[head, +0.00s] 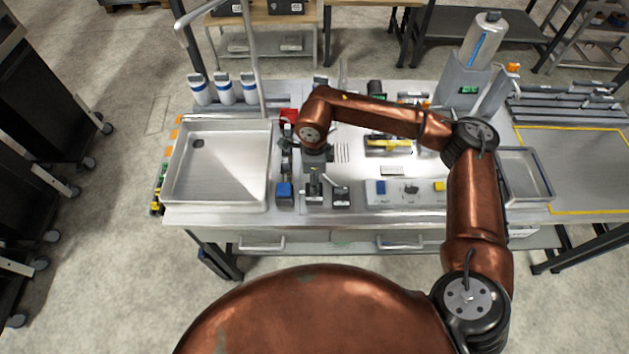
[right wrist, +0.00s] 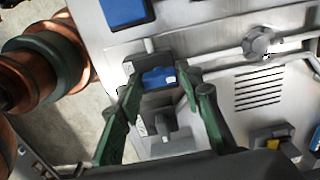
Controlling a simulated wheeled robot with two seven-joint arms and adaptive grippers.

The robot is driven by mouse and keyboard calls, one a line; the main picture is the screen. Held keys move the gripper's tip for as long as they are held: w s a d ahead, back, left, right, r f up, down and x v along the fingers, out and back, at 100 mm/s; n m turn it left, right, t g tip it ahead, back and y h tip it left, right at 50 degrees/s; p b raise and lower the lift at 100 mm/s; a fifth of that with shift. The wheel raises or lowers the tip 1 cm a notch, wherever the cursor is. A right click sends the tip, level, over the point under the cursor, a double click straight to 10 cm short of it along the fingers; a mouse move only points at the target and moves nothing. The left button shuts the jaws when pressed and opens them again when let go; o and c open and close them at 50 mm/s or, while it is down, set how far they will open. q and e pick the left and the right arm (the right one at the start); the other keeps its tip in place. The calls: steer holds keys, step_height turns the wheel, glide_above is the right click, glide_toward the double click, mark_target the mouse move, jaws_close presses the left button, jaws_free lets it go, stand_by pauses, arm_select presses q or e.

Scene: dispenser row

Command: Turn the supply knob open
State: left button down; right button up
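My right gripper (head: 314,172) reaches down over the front left part of the counter, beside the sink. In the right wrist view its green fingers (right wrist: 161,78) are apart. A dark block with a blue face (right wrist: 158,77) lies between the fingertips; I cannot tell whether they touch it. A grey T-shaped handle (right wrist: 165,128) stands on a pale block beside it. A round grey knob (right wrist: 262,42) sits on a pipe, clear of the fingers. No readable label shows which part is the supply knob. The arm hides part of this area in the head view. My left gripper is out of view.
A steel sink (head: 180,185) is at the left, with a blue-topped block (head: 284,190) beside it. A panel (head: 430,199) with blue and yellow parts is to the right. White bottles (head: 224,90) stand behind the sink. A shallow tray (head: 547,182) is at the right.

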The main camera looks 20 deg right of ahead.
steer(key=o, duration=0.3)
steer(key=shift+r, duration=0.2)
step_height(320, 180, up, 12)
steer(key=shift+f, duration=0.2)
stand_by(0.6)
